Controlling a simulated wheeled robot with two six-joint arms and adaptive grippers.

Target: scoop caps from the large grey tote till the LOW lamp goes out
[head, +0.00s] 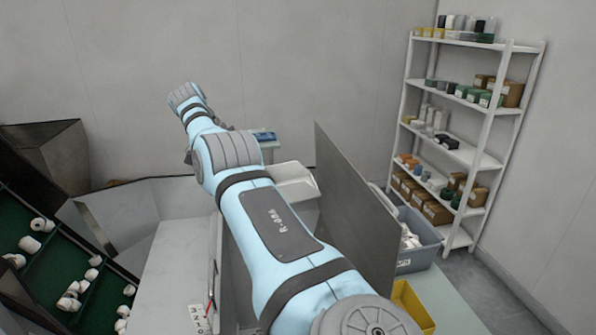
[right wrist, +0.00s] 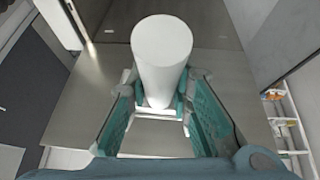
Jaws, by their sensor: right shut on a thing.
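My right gripper (right wrist: 160,98) shows in the right wrist view, its teal fingers shut on a white cylindrical object (right wrist: 161,55). The object points away from the wrist; I cannot tell whether it is the scoop or what is inside it. A grey tote (head: 418,255) with a pale label stands at the right in the head view, partly hidden by a panel. White pieces (head: 408,238) show inside it. My right arm reaches up and left across the head view, away from the tote; its gripper is hidden there. My left gripper is out of view. I cannot make out a LOW lamp.
An upright grey panel (head: 355,205) stands between my right arm and the tote. A yellow bin (head: 414,308) sits in front of the tote. Green cleated surfaces (head: 60,268) at the left carry several white caps (head: 72,292). A stocked shelf rack (head: 493,130) stands behind.

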